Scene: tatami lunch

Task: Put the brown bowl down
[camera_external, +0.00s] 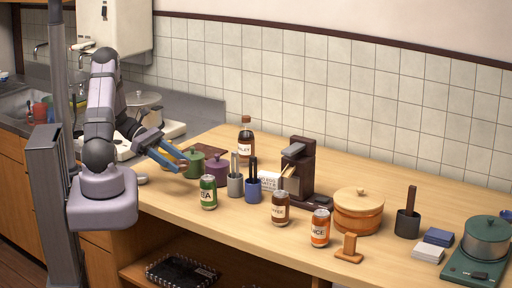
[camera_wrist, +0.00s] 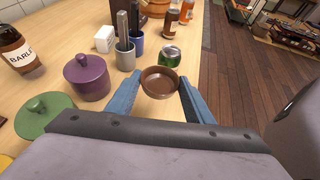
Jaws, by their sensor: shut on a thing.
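The brown bowl (camera_wrist: 160,86) is upright between the two blue fingers of my gripper (camera_wrist: 160,83) in the wrist view, with its open top and inside showing. My gripper is shut on it. In the external view my gripper (camera_external: 172,152) is at the left end of the wooden table, near the green and purple lidded pots. I cannot make out the bowl clearly there. How far the bowl is above the table cannot be told.
A green pot (camera_external: 193,165) and a purple pot (camera_external: 217,171) stand close to my gripper. A green can (camera_external: 208,192), a grey cup (camera_external: 235,186) and a blue cup (camera_external: 253,188) with utensils stand to the right. A dark bottle (camera_external: 246,140) stands behind. Wooden floor (camera_wrist: 235,85) lies beyond the table edge.

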